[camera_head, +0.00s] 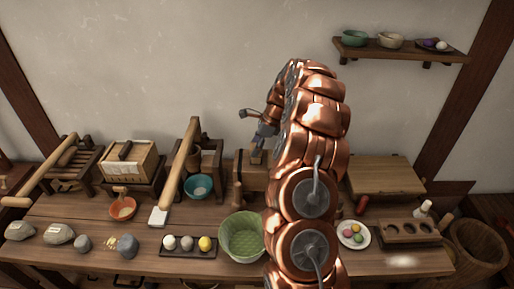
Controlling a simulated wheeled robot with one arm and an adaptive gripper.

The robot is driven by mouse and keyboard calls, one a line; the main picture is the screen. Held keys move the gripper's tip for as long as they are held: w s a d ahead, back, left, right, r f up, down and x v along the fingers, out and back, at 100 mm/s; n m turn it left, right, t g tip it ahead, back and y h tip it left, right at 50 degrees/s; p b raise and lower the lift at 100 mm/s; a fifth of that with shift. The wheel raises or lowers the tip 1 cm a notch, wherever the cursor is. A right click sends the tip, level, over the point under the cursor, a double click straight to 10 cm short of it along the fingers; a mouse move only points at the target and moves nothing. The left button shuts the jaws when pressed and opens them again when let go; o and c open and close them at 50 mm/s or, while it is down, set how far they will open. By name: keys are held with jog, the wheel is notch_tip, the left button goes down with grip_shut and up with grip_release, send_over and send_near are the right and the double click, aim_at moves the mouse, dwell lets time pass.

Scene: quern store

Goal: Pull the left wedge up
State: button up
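A wooden box-like block (248,172) stands at the back of the bench, its right part hidden behind my copper-coloured arm. A small upright wooden piece (256,157) shows at its top, just below my gripper; it may be the left wedge, but it is too small to be sure. No second wedge is visible; my arm covers that area. My grey gripper (257,128) is above the block, close to the small piece. I cannot tell whether it touches the piece or how its fingers are set.
A wooden mallet-like peg (238,193) and a green basket (242,240) stand in front of the block. A long-handled wooden tool (179,165) leans left, near a teal bowl (199,187). A plate of coloured balls (353,235) and a holed rack (408,231) lie right.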

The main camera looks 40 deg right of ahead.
jog(key=shift+o, duration=1)
jog(key=shift+f, duration=0.15)
jog(key=v, duration=1.2)
jog(key=shift+w, duration=0.1)
